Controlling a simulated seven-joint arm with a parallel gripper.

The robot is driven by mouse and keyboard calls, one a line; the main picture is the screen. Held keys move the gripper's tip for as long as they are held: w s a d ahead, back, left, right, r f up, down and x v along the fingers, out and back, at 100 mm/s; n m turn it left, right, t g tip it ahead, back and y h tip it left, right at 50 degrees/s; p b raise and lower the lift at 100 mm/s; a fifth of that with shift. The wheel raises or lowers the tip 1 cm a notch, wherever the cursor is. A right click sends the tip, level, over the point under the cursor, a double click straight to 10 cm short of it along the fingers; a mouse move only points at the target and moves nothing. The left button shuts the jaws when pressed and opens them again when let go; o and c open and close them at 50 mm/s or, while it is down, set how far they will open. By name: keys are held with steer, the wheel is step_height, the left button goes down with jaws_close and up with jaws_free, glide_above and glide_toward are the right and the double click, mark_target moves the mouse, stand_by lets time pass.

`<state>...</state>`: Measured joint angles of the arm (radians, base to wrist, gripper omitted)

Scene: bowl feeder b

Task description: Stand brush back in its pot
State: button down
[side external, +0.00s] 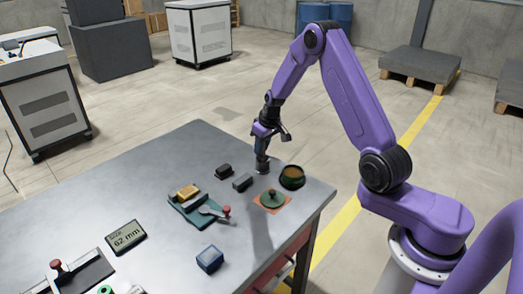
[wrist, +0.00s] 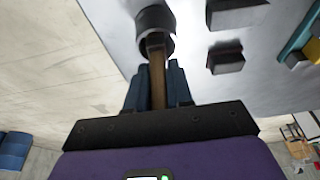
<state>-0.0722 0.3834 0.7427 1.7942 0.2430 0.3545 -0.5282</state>
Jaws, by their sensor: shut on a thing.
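My gripper (side external: 261,154) points down near the far right part of the table. In the wrist view, its blue fingers (wrist: 155,88) are shut on the brown wooden handle of the brush (wrist: 157,70). A dark grey round pot (wrist: 141,20) lies at the far end of the handle in the wrist view. The pot also shows in the side view (side external: 262,168), just below the fingertips. The brush overlaps the pot's opening in the wrist view; I cannot tell how deep it reaches. The brush's lower end is hidden.
A green bowl (side external: 292,177) with amber contents stands right of the pot. A green lid (side external: 271,199) lies on an orange mat. Two dark blocks (side external: 242,183) (side external: 224,170) sit to the left. A teal tray (side external: 190,210) is further left. The table's far left is clear.

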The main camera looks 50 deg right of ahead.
steer(key=shift+f, duration=0.65)
steer(key=shift+f, duration=0.15)
steer(key=c, duration=1)
jaws_free()
